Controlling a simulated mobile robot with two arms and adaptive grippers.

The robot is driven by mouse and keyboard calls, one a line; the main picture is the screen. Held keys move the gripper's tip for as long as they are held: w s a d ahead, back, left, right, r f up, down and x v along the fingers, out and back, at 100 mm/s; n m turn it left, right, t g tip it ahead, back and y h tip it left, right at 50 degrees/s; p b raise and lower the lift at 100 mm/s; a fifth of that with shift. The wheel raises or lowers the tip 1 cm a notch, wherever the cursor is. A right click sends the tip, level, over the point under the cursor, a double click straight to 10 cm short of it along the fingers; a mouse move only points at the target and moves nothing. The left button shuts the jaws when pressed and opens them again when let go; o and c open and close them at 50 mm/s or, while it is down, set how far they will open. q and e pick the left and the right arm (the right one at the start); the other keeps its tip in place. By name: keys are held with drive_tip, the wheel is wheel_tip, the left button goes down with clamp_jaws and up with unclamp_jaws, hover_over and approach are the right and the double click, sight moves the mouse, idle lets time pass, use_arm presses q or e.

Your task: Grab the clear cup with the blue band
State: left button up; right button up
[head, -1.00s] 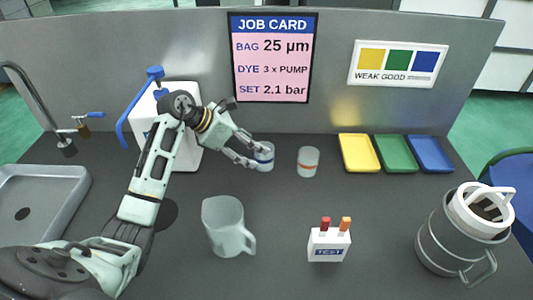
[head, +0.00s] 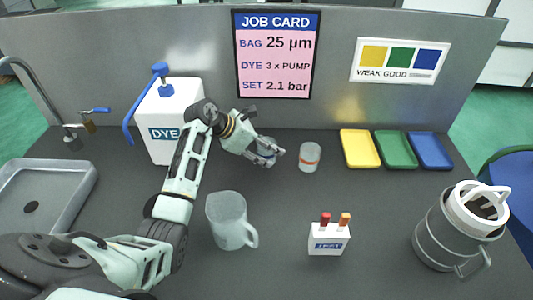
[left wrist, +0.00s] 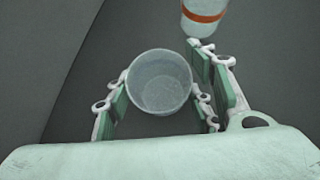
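The clear cup with the blue band (head: 268,150) stands on the dark table, mostly hidden behind my left gripper's fingers in the head view. In the left wrist view I look down into its round open mouth (left wrist: 160,82); the band does not show there. My left gripper (head: 270,153) is around the cup, with fingers on both sides of it. The fingers are open and lie close to the cup wall; I cannot tell whether they touch it. My right gripper is in neither view.
A similar cup with an orange band (head: 309,157) stands just right of my left gripper. A white DYE bottle (head: 165,118) stands behind my left arm. A clear mug (head: 228,220) and a test holder (head: 328,238) are nearer. Colored trays (head: 359,148) lie at the back right.

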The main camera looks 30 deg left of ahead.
use_arm(q)
drive_tip(key=c, duration=0.5)
